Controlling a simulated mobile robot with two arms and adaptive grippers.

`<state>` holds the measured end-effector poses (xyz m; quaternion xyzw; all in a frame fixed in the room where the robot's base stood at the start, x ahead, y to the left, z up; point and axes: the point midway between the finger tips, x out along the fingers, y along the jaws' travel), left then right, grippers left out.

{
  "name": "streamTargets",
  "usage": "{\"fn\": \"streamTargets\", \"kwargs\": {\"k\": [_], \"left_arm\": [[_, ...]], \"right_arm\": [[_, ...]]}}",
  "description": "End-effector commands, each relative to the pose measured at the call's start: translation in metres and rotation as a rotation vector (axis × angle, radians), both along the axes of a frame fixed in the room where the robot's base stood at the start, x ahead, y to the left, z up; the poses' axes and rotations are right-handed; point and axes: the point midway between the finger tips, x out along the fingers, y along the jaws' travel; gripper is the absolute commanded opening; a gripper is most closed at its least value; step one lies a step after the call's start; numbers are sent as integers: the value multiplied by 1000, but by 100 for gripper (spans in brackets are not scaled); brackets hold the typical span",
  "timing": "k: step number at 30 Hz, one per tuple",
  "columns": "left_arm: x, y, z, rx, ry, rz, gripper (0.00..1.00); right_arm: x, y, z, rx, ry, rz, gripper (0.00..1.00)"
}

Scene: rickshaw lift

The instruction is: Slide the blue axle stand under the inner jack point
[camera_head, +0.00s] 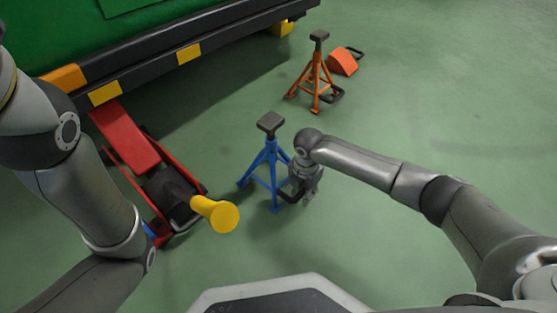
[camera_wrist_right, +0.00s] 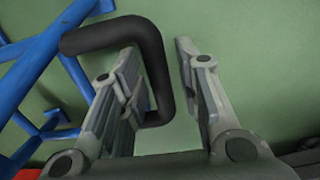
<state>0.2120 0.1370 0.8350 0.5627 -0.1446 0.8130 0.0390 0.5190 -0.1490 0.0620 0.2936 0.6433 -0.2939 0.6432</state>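The blue axle stand (camera_head: 270,165) stands upright on the floor in the middle of the head view, with a black saddle on top. Its black loop handle (camera_wrist_right: 158,70) shows in the right wrist view. My right gripper (camera_head: 307,192) points down beside the stand's right side. In the wrist view its fingers (camera_wrist_right: 170,90) are apart, with one bar of the handle between them and a gap to the right finger. My left arm shows at the left, but its gripper is not visible. I cannot tell which mark is the inner jack point.
The green vehicle body (camera_head: 45,35) has a black rail (camera_head: 145,62) with yellow marks at upper left. A red floor jack (camera_head: 125,140) with a yellow-ended handle (camera_head: 220,214) lies left of the stand. An orange stand (camera_head: 317,80) and orange wedge (camera_head: 343,62) are behind. The floor at right is clear.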

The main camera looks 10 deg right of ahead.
Motion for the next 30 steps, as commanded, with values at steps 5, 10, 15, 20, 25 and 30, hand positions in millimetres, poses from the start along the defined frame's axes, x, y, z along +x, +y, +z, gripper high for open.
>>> {"fn": "streamTargets", "kwargs": {"k": [5,10,15,20,25,30], "left_arm": [[0,0,0,0,0,0,40],[0,0,0,0,1,0,40],[0,0,0,0,1,1,40],[0,0,-4,0,1,1,40],[0,0,-10,0,1,1,40],[0,0,-16,0,1,1,40]], "right_arm": [[0,0,0,0,0,0,4],[0,0,0,-1,1,-2,0],[0,0,0,0,1,-3,0],[5,4,-1,2,-1,-3,0],[17,13,-1,4,-7,-4,0],[27,22,0,8,-10,-1,0]]}}
